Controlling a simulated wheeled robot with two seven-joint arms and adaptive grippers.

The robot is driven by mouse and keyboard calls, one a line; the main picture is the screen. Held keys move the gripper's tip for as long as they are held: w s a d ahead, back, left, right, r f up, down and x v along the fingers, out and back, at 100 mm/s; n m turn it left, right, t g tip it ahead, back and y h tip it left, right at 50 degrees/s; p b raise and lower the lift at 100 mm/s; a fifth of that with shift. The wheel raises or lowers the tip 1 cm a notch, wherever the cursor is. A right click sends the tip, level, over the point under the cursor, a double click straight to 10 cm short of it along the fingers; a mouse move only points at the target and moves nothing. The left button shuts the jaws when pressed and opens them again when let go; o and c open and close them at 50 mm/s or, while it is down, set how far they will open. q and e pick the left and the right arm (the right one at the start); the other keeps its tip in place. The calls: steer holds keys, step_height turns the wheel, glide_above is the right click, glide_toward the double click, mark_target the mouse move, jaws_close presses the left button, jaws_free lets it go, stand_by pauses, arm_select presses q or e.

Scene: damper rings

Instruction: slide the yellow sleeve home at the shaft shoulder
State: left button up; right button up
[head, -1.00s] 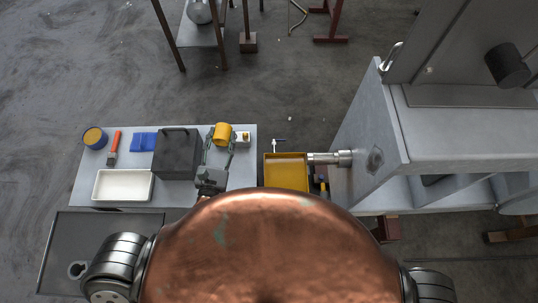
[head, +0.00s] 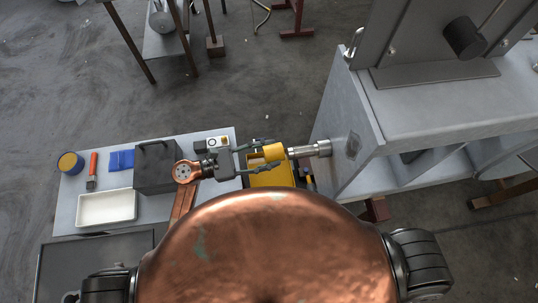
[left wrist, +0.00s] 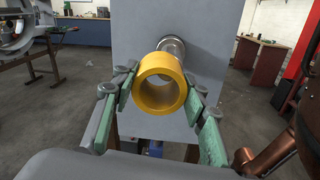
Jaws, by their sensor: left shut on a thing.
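The yellow sleeve (head: 274,152) is a short thick ring, held level between the green-grey fingers of my left gripper (head: 270,156). In the left wrist view the sleeve (left wrist: 161,97) shows its open bore, with a finger on each side. The bare steel shaft (head: 308,150) juts left from the grey machine wall. The sleeve's right end is at the shaft's free tip, roughly in line in the head view. In the left wrist view the shaft (left wrist: 172,46) shows just above and behind the sleeve. I cannot tell whether the tip has entered the bore. My right gripper is out of view.
A yellow tray (head: 272,178) lies below the sleeve and fingers. The grey machine (head: 345,125) stands at the right. The table at left holds a dark box (head: 157,168), a white tray (head: 106,207), a blue block (head: 121,160) and a blue-yellow tin (head: 70,163).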

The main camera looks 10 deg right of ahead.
mark_target(303, 151)
arm_select(q)
steer(key=shift+s+d+m+g, duration=0.1)
steer(key=shift+s+m+g, duration=0.35)
steer(key=shift+g, duration=0.35)
steer(key=shift+f+b, duration=0.1)
steer(key=shift+b, duration=0.3)
steer(key=shift+d, duration=0.6)
steer(key=shift+w+d+b, duration=0.1)
steer(key=shift+d+b, duration=0.5)
steer(key=shift+d, duration=1.75)
steer(key=shift+w+d+b, duration=0.1)
steer(key=shift+d+b, duration=0.25)
steer(key=shift+d, duration=1.7)
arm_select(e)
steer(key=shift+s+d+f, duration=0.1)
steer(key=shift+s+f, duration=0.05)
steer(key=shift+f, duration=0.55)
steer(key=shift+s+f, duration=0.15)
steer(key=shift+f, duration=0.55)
arm_select(q)
steer(key=shift+d, duration=0.25)
